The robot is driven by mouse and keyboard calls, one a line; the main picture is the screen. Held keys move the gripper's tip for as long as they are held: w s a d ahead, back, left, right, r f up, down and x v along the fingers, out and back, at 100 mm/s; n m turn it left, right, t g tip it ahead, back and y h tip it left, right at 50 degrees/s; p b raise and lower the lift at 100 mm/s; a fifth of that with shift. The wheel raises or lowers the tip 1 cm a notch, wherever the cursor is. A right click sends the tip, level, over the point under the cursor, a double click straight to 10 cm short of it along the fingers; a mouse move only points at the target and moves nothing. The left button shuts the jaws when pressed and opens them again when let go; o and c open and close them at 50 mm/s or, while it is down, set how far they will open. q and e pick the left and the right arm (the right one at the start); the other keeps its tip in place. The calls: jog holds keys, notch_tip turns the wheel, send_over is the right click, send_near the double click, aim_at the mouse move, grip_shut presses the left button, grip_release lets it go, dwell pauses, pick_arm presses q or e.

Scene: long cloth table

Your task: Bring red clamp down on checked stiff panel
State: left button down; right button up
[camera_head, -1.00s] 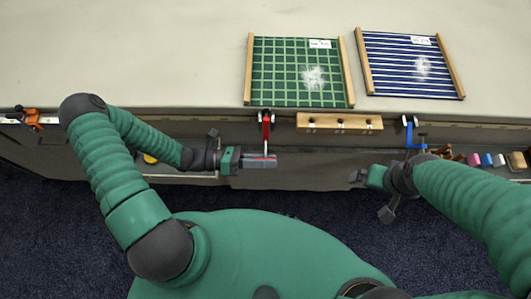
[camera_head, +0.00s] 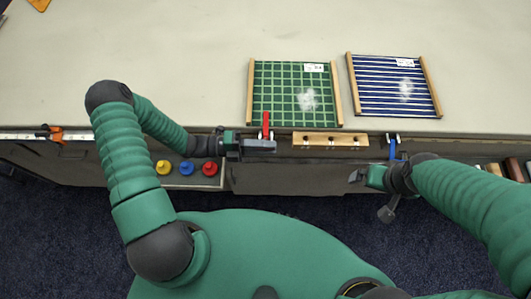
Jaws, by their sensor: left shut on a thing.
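The checked panel (camera_head: 275,95), green with pale grid lines and wooden side strips, lies flat on the table near its front edge. The red clamp (camera_head: 266,122) is at the table edge just in front of this panel; whether its jaw touches the panel cannot be told. My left gripper (camera_head: 262,147) is shut at the clamp's lower part, just below the table edge, and hides that part. My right gripper (camera_head: 357,176) hangs in front of the table, below and left of a blue clamp (camera_head: 392,145), apart from it; its finger opening is unclear.
A blue striped panel (camera_head: 392,87) lies to the right of the checked one. A wooden block with holes (camera_head: 330,139) is at the table edge between the clamps. Yellow, blue and red knobs (camera_head: 187,168) sit below at left. An orange clamp (camera_head: 55,133) is far left. The left tabletop is mostly clear.

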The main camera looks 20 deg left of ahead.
aim_at(267, 139)
pick_arm(q)
jog(key=w+n, duration=0.1)
jog(key=r, duration=0.1)
jog(key=w+n, duration=0.1)
jog(key=shift+w+a+r+n+p, duration=0.25)
jog(key=shift+w+a+n+p, duration=0.05)
jog(key=shift+a+p, duration=0.1)
jog(key=shift+w+a+r+n, duration=0.1)
jog(key=shift+w+r+n, duration=0.05)
jog(key=shift+w+n, duration=0.45)
jog(key=shift+w+a+r, duration=0.15)
jog(key=shift+w, duration=0.2)
jog(key=shift+w+a+r, duration=0.1)
jog(key=shift+w+r, duration=0.15)
jog(key=shift+r, duration=0.05)
jog(key=shift+w+r, duration=0.1)
jog(key=shift+r, duration=0.1)
jog(key=c, duration=1.4)
grip_release()
jog(key=shift+w, duration=0.1)
jog(key=shift+o, duration=0.2)
jog(key=shift+w+f, duration=0.25)
jog(key=shift+s, duration=0.1)
